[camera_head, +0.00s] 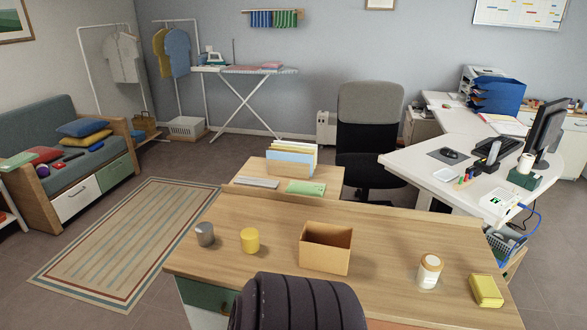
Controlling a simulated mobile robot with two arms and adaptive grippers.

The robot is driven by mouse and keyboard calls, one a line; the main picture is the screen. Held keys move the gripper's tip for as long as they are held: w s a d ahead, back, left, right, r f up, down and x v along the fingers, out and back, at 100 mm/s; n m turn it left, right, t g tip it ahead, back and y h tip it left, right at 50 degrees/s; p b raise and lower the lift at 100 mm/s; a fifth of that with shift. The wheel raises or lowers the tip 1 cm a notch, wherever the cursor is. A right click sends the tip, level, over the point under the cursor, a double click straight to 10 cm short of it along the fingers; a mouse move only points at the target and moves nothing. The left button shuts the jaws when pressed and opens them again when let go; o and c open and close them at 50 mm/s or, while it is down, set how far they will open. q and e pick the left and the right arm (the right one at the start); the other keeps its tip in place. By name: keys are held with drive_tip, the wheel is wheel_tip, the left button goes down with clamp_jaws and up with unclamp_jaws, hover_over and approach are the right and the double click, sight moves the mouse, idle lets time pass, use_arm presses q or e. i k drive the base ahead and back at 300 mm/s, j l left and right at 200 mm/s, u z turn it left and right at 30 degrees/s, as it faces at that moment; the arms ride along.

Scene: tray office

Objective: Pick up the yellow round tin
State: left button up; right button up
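The yellow round tin (250,240) stands upright on the near wooden desk (385,235), left of the middle. A grey cylinder (205,234) stands to its left, and an open brown box (326,248) stands to its right, both apart from it. Nothing touches or covers the tin. Neither of my grippers is in the view. A dark ribbed rounded shape at the bottom middle hides part of the desk's front edge.
A white jar (429,271) and a yellow packet (486,290) are at the right of the desk. A lower surface behind holds a file holder (291,161) and a green item (306,188). A grey chair (370,125) stands behind. Bare desk surrounds the tin.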

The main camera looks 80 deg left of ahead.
sight(249, 237)
drive_tip(key=u, duration=3.25)
drive_tip(key=i+l+z, duration=0.1)
drive_tip(key=l+z, duration=0.15)
drive_tip(key=i+l+z, duration=0.25)
drive_tip(key=l, duration=0.15)
drive_tip(key=i+l+z, duration=0.2)
drive_tip(key=k+l, duration=0.1)
